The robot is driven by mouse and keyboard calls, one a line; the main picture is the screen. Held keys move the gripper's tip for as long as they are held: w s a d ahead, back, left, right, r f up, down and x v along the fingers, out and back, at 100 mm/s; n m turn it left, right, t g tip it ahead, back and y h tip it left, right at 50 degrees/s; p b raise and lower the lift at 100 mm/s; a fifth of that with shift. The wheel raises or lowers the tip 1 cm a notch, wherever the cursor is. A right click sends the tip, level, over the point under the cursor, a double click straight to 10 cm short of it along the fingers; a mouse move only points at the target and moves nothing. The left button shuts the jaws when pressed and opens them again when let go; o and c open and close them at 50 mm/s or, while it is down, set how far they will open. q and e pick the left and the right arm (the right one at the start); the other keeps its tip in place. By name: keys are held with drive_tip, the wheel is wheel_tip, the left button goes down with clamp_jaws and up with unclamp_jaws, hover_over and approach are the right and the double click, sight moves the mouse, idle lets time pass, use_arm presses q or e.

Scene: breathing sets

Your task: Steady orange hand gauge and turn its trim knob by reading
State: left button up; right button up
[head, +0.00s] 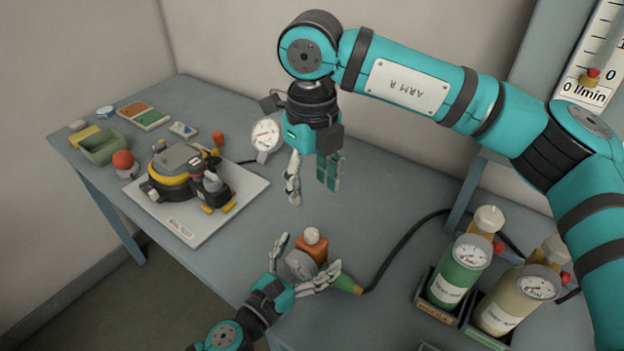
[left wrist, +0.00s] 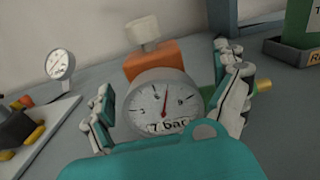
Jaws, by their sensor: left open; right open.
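The orange hand gauge (head: 314,248) stands near the table's front edge, with a pale trim knob (head: 312,235) on top and a round dial facing my left gripper. In the left wrist view the dial (left wrist: 162,104) is marked "7 bar", with a red needle pointing just right of straight up; the knob (left wrist: 142,30) also shows there. My left gripper (head: 308,264) is open, its fingers on either side of the gauge; whether they touch it I cannot tell. My right gripper (head: 314,190) is open and empty, pointing down above the table behind the gauge.
A white board (head: 180,232) with a yellow and black device stands to the left. A white round gauge (head: 266,134) stands behind. Green (head: 458,275) and cream (head: 505,305) cylinders stand in holders at right. A black hose (head: 400,245) runs from beside the orange gauge toward them.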

use_arm(q)
drive_tip(key=v, duration=1)
drive_tip(key=shift+s, duration=0.1)
drive_tip(key=shift+s+a, duration=0.35)
drive_tip(key=shift+s, duration=0.1)
